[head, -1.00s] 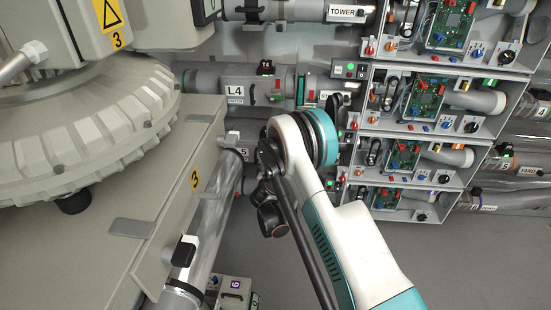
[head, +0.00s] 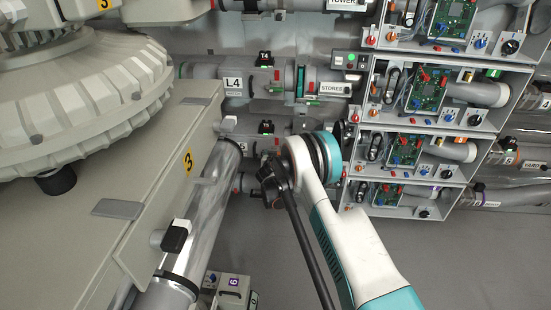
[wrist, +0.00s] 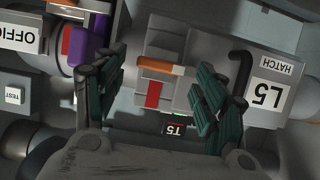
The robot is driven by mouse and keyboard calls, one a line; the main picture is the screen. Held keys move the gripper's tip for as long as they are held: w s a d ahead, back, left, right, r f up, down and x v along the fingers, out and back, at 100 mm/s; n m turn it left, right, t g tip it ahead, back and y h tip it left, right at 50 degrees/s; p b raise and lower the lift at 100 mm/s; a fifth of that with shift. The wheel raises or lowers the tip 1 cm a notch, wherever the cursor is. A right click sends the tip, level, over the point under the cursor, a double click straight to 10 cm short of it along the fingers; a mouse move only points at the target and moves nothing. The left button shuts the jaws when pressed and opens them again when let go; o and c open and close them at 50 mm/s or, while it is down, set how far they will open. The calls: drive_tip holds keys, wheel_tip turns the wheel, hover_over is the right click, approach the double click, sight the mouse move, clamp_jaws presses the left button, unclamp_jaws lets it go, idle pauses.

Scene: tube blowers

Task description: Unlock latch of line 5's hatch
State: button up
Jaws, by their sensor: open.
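Line 5's hatch shows in the wrist view, upside down, with a white label reading L5 HATCH (wrist: 268,92). A grey latch block with an orange bar (wrist: 160,67) and a red patch (wrist: 153,94) sits on it. My gripper (wrist: 163,80) is open, its green-padded fingers spread on either side of the latch block. I cannot tell whether they touch it. My arm hides the latch and the fingers there.
A T5 sign (wrist: 175,130) and a purple part (wrist: 92,45) lie close by in the wrist view. In the head view, line 4's tube (head: 232,83) runs above line 5. Grey racks with circuit boards (head: 404,150) stand right; a clear pipe (head: 208,200) runs left.

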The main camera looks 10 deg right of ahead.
drive_tip(key=shift+w, duration=0.15)
drive_tip(key=shift+c, duration=0.2)
drive_tip(key=c, duration=1)
drive_tip(key=shift+w+a+f+n+g+h, duration=0.1)
drive_tip(key=shift+a+n+g+h, duration=0.1)
drive_tip(key=shift+n+h, duration=0.65)
drive_tip(key=shift+a+f+n+g+h, duration=0.15)
drive_tip(key=shift+n+h, duration=0.3)
drive_tip(key=shift+n, duration=0.7)
drive_tip(key=shift+r, duration=0.1)
drive_tip(key=o, duration=1)
